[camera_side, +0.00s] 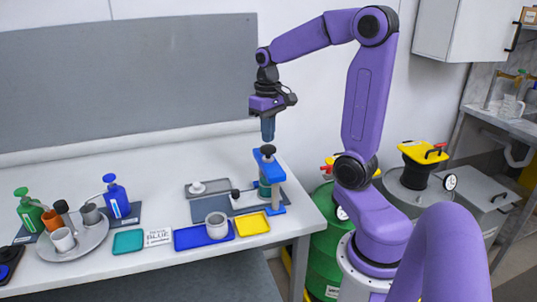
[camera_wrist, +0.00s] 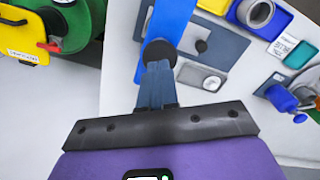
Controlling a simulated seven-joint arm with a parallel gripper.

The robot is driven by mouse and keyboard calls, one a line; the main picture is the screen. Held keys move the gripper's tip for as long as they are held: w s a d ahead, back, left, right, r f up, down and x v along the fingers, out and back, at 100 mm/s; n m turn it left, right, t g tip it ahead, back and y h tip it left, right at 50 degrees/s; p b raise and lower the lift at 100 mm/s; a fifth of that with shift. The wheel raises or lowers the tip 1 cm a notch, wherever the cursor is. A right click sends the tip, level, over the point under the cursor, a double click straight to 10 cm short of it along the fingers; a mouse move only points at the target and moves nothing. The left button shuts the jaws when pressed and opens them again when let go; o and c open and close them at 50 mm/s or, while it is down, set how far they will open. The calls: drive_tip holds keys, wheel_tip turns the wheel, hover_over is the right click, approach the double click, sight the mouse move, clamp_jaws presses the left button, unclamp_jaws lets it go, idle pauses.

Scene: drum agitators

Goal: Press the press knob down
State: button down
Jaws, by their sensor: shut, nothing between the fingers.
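The press is a blue frame (camera_side: 274,172) at the right end of the white table, with a dark round press knob (camera_side: 267,149) on top. A greenish cylinder (camera_side: 264,189) stands inside the frame, partly hidden. My gripper (camera_side: 268,138) points straight down just above the knob, with its fingers shut and empty. A small gap seems to show between fingertips and knob in the side view. In the wrist view my shut fingers (camera_wrist: 157,68) overlap the near edge of the knob (camera_wrist: 160,50), and the blue frame (camera_wrist: 170,20) extends beyond it. Contact cannot be told.
A grey mat (camera_side: 235,206) lies under the press. A black-knobbed tool (camera_side: 235,194) and a grey tray (camera_side: 208,188) are left of it. Blue (camera_side: 190,238) and yellow (camera_side: 252,224) trays lie in front. A green drum (camera_side: 326,245) stands right of the table.

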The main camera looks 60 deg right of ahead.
drive_tip(key=shift+f, duration=1.3)
drive_tip(key=shift+r, duration=0.65)
drive_tip(key=shift+r, duration=3)
